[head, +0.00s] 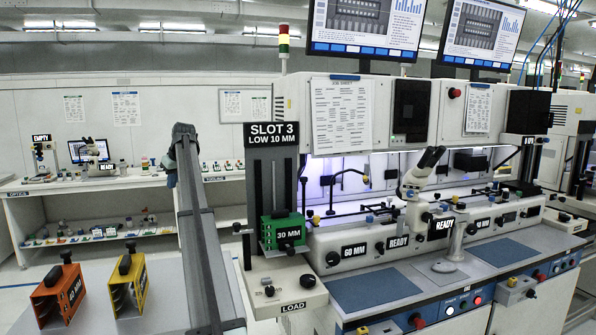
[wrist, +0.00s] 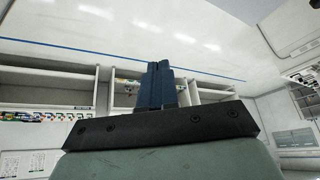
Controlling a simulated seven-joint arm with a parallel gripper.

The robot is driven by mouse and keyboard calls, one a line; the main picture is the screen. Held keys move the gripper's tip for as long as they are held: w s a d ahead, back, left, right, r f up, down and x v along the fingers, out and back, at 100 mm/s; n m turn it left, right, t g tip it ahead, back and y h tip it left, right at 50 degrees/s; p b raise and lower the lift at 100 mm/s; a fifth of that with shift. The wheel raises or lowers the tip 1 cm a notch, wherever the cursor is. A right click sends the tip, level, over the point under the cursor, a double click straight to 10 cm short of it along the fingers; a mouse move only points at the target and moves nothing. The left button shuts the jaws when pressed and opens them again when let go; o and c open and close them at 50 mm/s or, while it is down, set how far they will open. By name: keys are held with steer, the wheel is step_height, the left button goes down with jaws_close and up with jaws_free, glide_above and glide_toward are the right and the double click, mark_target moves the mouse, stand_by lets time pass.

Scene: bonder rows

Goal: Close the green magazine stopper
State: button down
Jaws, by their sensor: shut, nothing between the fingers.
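The green magazine (head: 283,229) sits upright in the loader under the black "SLOT 3 LOW 10 MM" sign, with a "30 MM" label on its front. A dark knob shows at its lower front, by the label. I cannot tell from here whether its stopper is open or closed. My gripper's two blue-grey fingers (wrist: 160,84) are together and empty in the wrist view. In the head view my arm rises left of the loader, and the gripper is mostly hidden at its far end, well apart from the green magazine. The magazine is not visible in the wrist view.
An orange magazine (head: 58,292) and a yellow magazine (head: 130,286) stand on the pale surface at lower left. The white "LOAD" base (head: 285,284) lies below the green magazine. A microscope (head: 418,190) and bonder row stand to the right. Shelves (head: 105,228) are behind.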

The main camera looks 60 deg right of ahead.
steer(key=s+d+r+m, duration=0.1)
steer(key=s+d+r, duration=0.2)
steer(key=s+d, duration=0.3)
steer(key=s+d+r+m+g, duration=0.1)
steer(key=s+d+r, duration=0.1)
steer(key=s+d, duration=0.5)
steer(key=s+d+r+m+h, duration=0.1)
steer(key=s+d+r, duration=0.2)
steer(key=s+d, duration=0.3)
steer(key=shift+s+d+r+m+g, duration=0.3)
steer(key=shift+s+d+m+g, duration=0.1)
steer(key=shift+s, duration=0.3)
steer(key=s+d+r+m, duration=0.1)
steer(key=s+d+r, duration=0.15)
steer(key=s, duration=0.35)
steer(key=s+d+r+m+g, duration=0.1)
steer(key=s+d+r, duration=0.1)
steer(key=s+d, duration=0.35)
steer(key=s+d+r+m, duration=0.1)
steer(key=s+d+r, duration=0.1)
steer(key=s, duration=0.5)
glide_above(304, 196)
steer(key=shift+g, duration=0.3)
steer(key=x, duration=0.3)
steer(key=s+a+x, duration=0.1)
steer(key=x, duration=0.3)
steer(key=s+x, duration=0.1)
steer(key=x, duration=0.3)
steer(key=shift+a+f, duration=0.1)
steer(key=shift+f, duration=1.25)
